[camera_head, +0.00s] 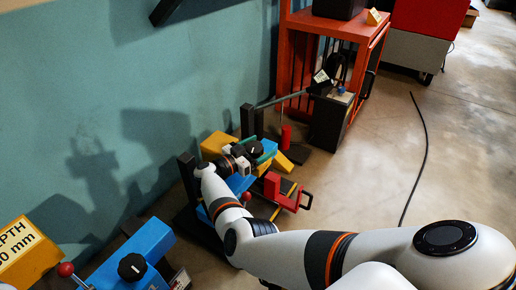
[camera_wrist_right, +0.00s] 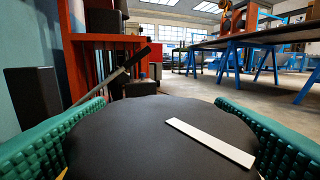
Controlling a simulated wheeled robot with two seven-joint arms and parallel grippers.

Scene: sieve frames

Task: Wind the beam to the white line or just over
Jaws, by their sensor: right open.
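My right gripper (camera_head: 258,152) is at the black round knob (camera_head: 252,149) on the blue and yellow rig beside the wall. In the right wrist view the black knob (camera_wrist_right: 120,145), with a white bar on its face, fills the space between the two green ribbed fingers (camera_wrist_right: 160,135). The fingers stand apart at its sides; I cannot tell whether they touch it. A thin grey beam (camera_head: 285,97) slopes up to the right behind the rig, and it also shows in the right wrist view (camera_wrist_right: 115,75). I cannot make out a white line beside it. My left gripper is not in view.
A blue box (camera_head: 150,240) with another black knob (camera_head: 132,266) and a red-balled lever (camera_head: 66,269) stands at the lower left, near a yellow DEPTH block (camera_head: 25,255). An orange frame (camera_head: 345,30) stands behind. A black cable (camera_head: 424,150) lies on open floor.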

